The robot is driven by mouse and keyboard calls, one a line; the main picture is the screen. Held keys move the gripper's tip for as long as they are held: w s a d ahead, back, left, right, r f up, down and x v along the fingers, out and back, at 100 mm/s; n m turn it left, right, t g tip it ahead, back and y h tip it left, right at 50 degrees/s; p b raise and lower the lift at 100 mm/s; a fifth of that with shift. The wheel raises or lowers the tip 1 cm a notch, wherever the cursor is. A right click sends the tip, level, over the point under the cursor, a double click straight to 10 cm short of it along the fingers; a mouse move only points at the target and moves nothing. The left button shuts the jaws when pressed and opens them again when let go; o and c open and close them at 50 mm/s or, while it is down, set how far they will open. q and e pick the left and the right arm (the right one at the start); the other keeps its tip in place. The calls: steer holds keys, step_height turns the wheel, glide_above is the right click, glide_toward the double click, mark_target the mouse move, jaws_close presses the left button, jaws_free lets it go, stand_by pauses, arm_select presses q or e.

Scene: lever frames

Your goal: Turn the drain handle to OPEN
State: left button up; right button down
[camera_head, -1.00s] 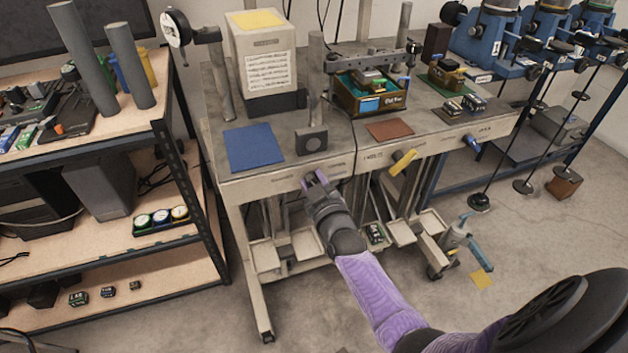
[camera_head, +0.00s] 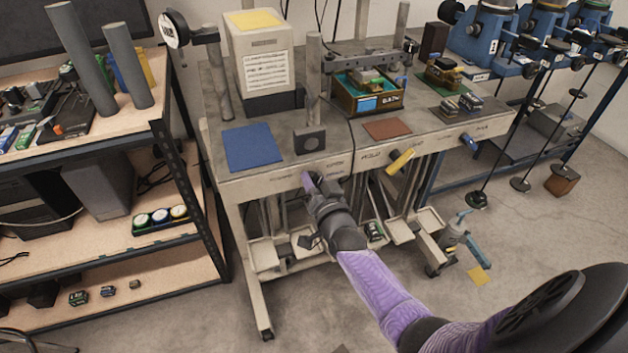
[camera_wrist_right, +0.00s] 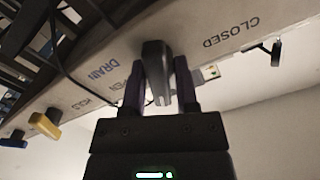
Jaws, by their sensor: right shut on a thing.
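The drain handle (camera_wrist_right: 154,62) is a dark, narrow lever on the front panel of the grey workbench. In the right wrist view it stands between the two dark purple fingers of my right gripper (camera_wrist_right: 159,92), which is shut on it. The panel reads DRAIN and CLOSED, and the OPEN lettering is partly hidden behind a finger. The handle is below and left of the CLOSED word in that view. In the head view my right gripper (camera_head: 312,183) is at the bench's front edge, and the handle is hidden there. My left gripper is not in view.
A yellow handle (camera_head: 400,162) and a blue handle (camera_head: 470,142) sit farther right on the same panel. A blue mat (camera_head: 252,147) and a boxed device (camera_head: 370,94) are on the bench top. A shelf (camera_head: 150,246) stands left.

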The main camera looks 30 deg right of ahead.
steer(key=shift+d+f+m, duration=0.1)
steer(key=shift+m, duration=1.7)
steer(key=c, duration=0.6)
jaws_free()
steer(key=shift+o, duration=0.2)
steer(key=shift+s, duration=0.4)
steer(key=p+v, duration=0.2)
steer(key=v, duration=0.7)
steer(key=shift+p, duration=0.4)
